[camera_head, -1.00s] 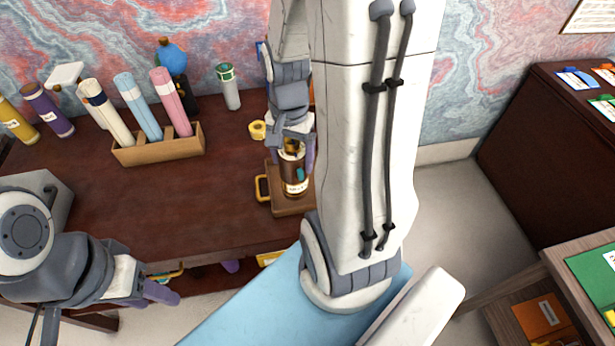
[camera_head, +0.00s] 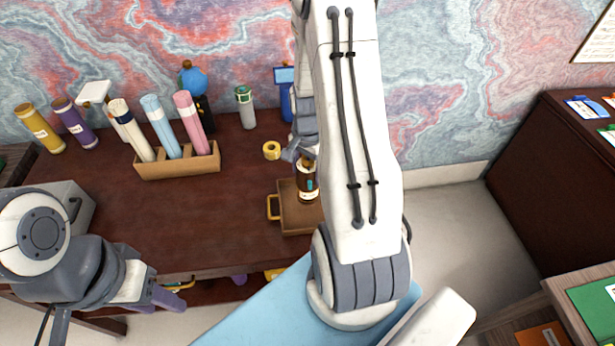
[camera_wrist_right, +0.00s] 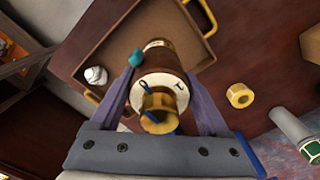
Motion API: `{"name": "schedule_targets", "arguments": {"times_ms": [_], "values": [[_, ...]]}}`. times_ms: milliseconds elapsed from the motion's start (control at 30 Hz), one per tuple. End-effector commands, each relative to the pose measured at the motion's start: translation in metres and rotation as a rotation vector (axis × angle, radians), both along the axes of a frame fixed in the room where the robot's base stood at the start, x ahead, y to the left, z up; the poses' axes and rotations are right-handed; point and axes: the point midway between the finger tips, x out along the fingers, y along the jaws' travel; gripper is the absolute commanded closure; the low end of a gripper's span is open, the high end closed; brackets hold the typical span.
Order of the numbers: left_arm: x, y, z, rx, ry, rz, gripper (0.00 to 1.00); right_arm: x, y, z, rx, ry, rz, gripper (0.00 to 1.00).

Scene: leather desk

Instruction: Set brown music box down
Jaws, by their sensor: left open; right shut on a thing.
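The brown music box (camera_head: 307,187) is a cylinder with a pale label, a teal knob and a gold top. It also shows in the right wrist view (camera_wrist_right: 158,86), between the fingers. My right gripper (camera_wrist_right: 163,100) is shut on it near its top. The music box is upright over the brown tray (camera_head: 289,221) with yellow handles; I cannot tell whether its base touches the tray. The tray shows in the right wrist view (camera_wrist_right: 118,57), behind the box. My left gripper (camera_head: 168,296) is open and empty near the desk's front edge, far left of the tray.
A yellow ring of tape (camera_head: 272,150) lies behind the tray. A wooden holder (camera_head: 180,167) with several coloured tubes stands on the left. A grey, green-capped tube (camera_head: 245,107) and a blue item (camera_head: 285,95) stand at the back. The desk (camera_head: 225,225) is clear left of the tray.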

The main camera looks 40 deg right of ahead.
Motion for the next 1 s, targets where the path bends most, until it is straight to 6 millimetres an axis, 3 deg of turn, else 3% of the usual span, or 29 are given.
{"name": "schedule_targets", "arguments": {"times_ms": [333, 767, 800, 833, 1000], "values": [[0.000, 0.000, 0.012, 0.000, 0.000, 0.000, 0.55, 0.001, 0.000, -0.037, 0.001, 0.002, 0.000, 1.00], [0.000, 0.000, 0.008, 0.000, 0.000, 0.000, 0.55, 0.001, -0.001, -0.045, 0.000, 0.000, 0.001, 1.00], [0.000, 0.000, 0.009, 0.000, 0.000, 0.000, 0.55, 0.001, 0.000, -0.044, 0.000, 0.000, 0.001, 0.09], [0.000, 0.000, 0.009, 0.000, 0.000, 0.000, 0.55, 0.001, 0.000, -0.044, 0.000, 0.000, 0.001, 0.00], [0.000, 0.000, 0.009, 0.000, 0.000, 0.000, 0.55, 0.001, 0.000, -0.044, 0.000, 0.000, 0.001, 0.00]]}}
